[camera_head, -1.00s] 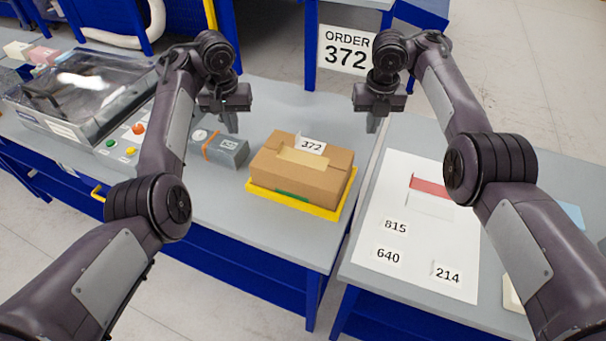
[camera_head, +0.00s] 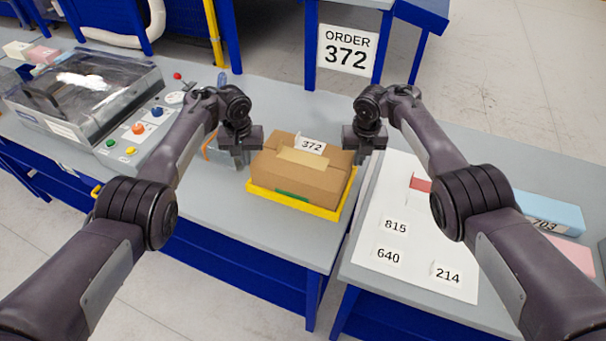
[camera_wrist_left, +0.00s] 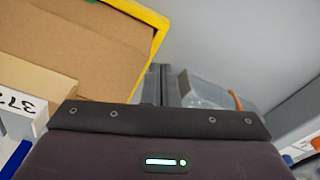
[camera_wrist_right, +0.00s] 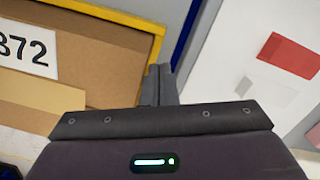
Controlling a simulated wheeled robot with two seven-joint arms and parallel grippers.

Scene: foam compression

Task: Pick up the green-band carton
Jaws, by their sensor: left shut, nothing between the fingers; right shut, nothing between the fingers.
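The green-band carton (camera_head: 305,169) is a brown box with a tan tape strip, a 372 tag and a green band low on its front. It sits in a yellow tray (camera_head: 293,202) on the grey table. My left gripper (camera_head: 243,161) is shut and empty, beside the carton's left side. My right gripper (camera_head: 359,158) is shut and empty, beside its right side. The carton also shows in the left wrist view (camera_wrist_left: 75,45) and in the right wrist view (camera_wrist_right: 85,60), next to the shut fingers. Whether the fingers touch it I cannot tell.
A machine with a clear lid (camera_head: 85,85) is further left. A white sheet with number tags (camera_head: 410,265) lies on the right table. An ORDER 372 sign (camera_head: 346,50) stands behind.

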